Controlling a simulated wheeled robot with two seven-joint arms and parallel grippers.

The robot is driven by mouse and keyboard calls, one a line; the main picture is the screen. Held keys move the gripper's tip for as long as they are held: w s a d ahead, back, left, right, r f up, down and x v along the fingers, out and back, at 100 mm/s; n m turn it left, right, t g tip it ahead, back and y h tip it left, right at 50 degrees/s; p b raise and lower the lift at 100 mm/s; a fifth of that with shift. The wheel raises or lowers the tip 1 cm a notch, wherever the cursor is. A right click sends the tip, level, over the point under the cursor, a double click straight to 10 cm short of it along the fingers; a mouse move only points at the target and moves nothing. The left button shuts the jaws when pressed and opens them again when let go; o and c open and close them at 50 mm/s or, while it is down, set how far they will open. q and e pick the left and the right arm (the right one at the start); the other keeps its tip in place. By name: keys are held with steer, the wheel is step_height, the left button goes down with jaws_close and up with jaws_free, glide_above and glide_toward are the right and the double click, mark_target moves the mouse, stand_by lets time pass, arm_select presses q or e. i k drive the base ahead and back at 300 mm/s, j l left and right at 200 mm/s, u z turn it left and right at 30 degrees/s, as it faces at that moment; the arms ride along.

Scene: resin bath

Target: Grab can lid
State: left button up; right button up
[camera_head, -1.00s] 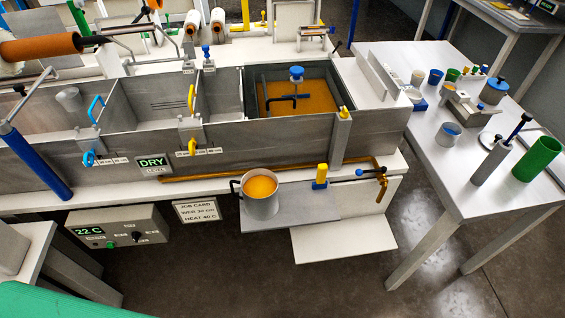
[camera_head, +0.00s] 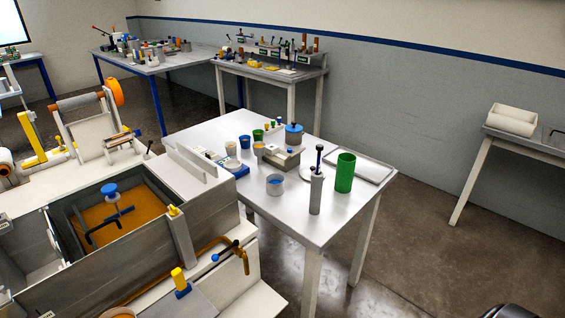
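A grey pot with a blue knobbed lid (camera_head: 294,128) stands on the white side table (camera_head: 215,132), toward its back. I cannot tell which of these is the can lid. An open can with orange contents (camera_head: 118,312) is cut off by the bottom edge.
A tall green cup (camera_head: 345,172), a grey cup with blue contents (camera_head: 275,184) and several small cups crowd the side table. The resin bath (camera_head: 130,212) stands at left, with a brass pipe (camera_head: 215,243) along its front. Open floor (camera_head: 430,250) lies at right.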

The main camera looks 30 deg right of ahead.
mark_target(305, 172)
steer(key=i+l, duration=0.1)
steer(key=l, duration=0.4)
steer(key=i+l+u, duration=0.1)
steer(key=l, duration=0.85)
steer(key=i+u, duration=0.05)
steer(key=i, duration=0.05)
